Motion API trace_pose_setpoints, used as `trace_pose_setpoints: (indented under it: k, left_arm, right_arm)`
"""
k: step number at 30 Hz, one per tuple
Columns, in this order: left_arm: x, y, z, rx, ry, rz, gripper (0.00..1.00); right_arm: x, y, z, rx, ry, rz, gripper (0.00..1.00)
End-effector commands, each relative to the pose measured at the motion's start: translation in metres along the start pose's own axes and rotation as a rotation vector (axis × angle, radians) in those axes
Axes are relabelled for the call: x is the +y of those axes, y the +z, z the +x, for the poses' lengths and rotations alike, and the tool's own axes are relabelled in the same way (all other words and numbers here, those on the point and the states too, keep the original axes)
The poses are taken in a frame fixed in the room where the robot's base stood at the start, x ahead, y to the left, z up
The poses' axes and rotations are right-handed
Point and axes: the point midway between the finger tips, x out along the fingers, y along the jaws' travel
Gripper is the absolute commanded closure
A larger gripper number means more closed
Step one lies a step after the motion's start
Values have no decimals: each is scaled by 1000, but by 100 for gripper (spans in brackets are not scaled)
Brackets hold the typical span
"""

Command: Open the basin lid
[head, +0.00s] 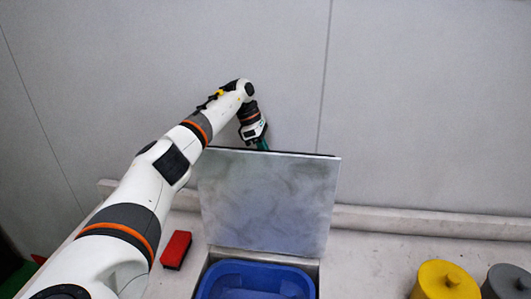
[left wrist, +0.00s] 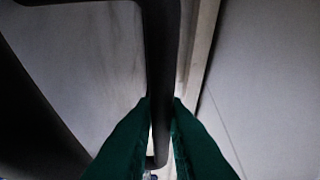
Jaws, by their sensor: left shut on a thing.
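The basin lid (head: 268,200) is a grey metal panel standing nearly upright at the back edge of the basin. Below it the blue basin (head: 255,283) shows, open from above. My left gripper (head: 262,146) is at the top edge of the lid, mostly behind it. In the left wrist view my green fingers (left wrist: 161,115) are shut on a dark bar, which appears to be the lid's handle (left wrist: 162,65). The fingertips sit on both sides of the bar. My right gripper is not in view.
A red block (head: 176,250) lies left of the basin on the pale counter (head: 365,265). A yellow lidded pot (head: 443,283) and a grey one (head: 507,283) stand at the right. A wall (head: 430,110) rises close behind the lid.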

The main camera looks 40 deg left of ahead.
Motion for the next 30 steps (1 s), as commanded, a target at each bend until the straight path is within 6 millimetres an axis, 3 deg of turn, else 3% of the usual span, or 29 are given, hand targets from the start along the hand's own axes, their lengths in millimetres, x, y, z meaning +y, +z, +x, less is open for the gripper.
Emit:
trace_pose_setpoints:
  k: [10,26,27,30]
  left_arm:
    - [-15,5,6,-8,7,-8,100]
    - [-18,6,6,-8,6,-7,100]
    - [-18,6,6,-7,6,-7,86]
    - [-18,6,6,-6,5,-6,70]
  right_arm:
    - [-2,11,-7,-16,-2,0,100]
    - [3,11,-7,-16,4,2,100]
    - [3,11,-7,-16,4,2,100]
    - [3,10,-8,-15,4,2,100]
